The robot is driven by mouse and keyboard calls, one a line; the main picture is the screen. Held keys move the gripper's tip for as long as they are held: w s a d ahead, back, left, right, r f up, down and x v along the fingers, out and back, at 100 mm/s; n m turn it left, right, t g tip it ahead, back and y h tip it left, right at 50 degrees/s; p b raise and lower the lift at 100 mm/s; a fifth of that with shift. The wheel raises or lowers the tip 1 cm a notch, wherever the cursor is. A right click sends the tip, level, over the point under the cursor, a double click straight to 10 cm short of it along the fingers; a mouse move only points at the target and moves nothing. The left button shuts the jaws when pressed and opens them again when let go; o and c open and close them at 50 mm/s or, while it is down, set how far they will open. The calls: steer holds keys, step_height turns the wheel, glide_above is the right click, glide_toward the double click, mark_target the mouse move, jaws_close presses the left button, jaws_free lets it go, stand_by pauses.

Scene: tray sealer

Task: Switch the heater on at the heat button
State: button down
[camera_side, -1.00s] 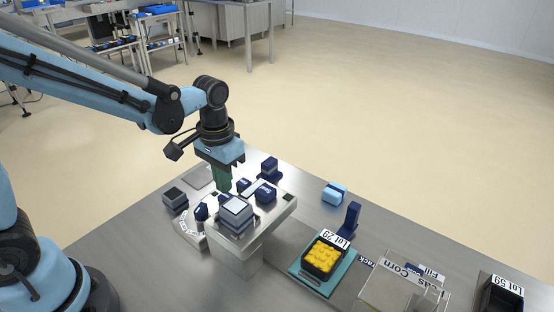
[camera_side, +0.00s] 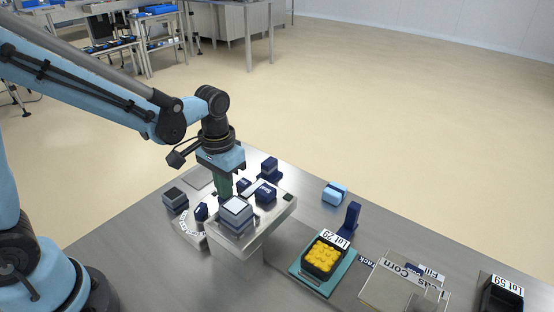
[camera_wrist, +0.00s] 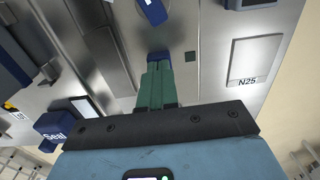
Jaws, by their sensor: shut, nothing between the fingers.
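My gripper (camera_side: 223,193) is shut and empty, pointing down over the steel sealer (camera_side: 240,248). In the side view its green fingertips are low, just behind a grey block with a white top (camera_side: 236,207). In the wrist view the shut fingertips (camera_wrist: 158,66) reach a small dark blue piece (camera_wrist: 158,55) on the steel top. This may be the heat button, but no heat label is readable. I cannot tell whether the fingertips touch it. A dark blue box marked Seal (camera_wrist: 53,130) is at the lower left of that view.
A dark blue knob (camera_side: 201,212) sits by a marked dial at the sealer's left. A dark-topped block (camera_side: 175,198) stands left of it. A black tray of yellow pieces (camera_side: 323,257) sits on a teal holder to the right. A pad marked N25 (camera_wrist: 255,55) lies right of the fingers.

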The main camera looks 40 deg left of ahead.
steer(key=shift+f, duration=0.2)
steer(key=shift+r, duration=1.1)
step_height(320, 180, up, 12)
stand_by(0.8)
